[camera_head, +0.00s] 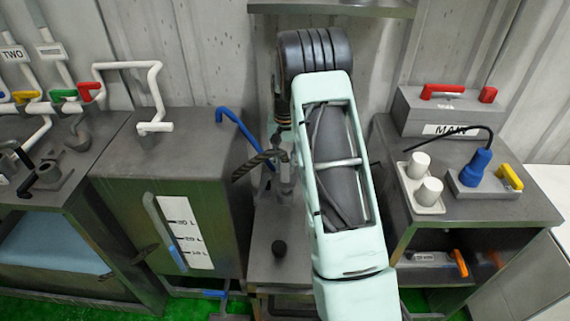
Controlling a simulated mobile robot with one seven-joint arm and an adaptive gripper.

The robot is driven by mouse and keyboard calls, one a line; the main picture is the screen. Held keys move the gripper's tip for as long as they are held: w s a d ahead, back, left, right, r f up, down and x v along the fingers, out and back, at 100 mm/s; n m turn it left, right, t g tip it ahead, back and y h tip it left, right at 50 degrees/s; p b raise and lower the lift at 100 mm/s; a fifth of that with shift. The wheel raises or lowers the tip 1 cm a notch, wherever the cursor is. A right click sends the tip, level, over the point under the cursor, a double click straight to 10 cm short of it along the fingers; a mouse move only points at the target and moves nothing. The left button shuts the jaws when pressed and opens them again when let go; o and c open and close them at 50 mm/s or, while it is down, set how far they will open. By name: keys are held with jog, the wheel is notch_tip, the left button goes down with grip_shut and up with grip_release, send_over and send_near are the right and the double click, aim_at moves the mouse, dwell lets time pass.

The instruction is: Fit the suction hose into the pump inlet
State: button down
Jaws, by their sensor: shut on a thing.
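A dark hose with tan stripes (256,165), which looks like the suction hose, curves up from the left. Its upper right end is at my gripper (283,153), which is small and partly hidden beside my pale green arm. My gripper is shut on the hose near that end. A grey upright fitting (286,187) stands just below, above a grey bench (266,228). It may be the pump inlet, but my arm hides much of this area. I cannot tell whether the hose end touches the fitting.
A grey tank (180,170) with a level scale and a blue pipe (231,125) stand to the left. To the right, a table (395,150) holds white cups (429,191), a blue plug (477,166) and a MAIN box (445,110).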

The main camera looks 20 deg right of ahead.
aim_at(285, 174)
jog(key=shift+f+b, duration=1.3)
jog(key=shift+f, duration=0.85)
jog(key=c, duration=1.6)
grip_release()
notch_tip(285, 174, up, 12)
